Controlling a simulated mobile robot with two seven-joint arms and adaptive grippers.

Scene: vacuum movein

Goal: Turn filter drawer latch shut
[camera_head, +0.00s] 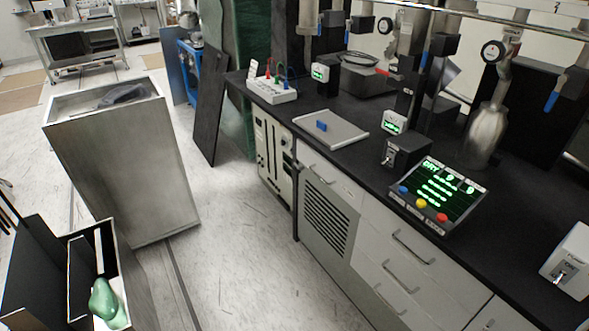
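A grey cabinet front with a dark slatted grille (327,217) sits under the black bench, left of the white drawers. Above the grille is a narrow drawer front with a handle (318,173); I cannot tell for sure that this is the filter drawer. A small dark part shows near its top left edge, too small to identify as the latch or to read its position. Neither of my grippers is in view.
The black bench (345,98) holds a tray (331,130) with a blue block, a lit control panel (440,193) and gauges. A tall metal bin (125,165) stands at left. An open box (112,255) with a green object is lower left. The floor (240,235) between is clear.

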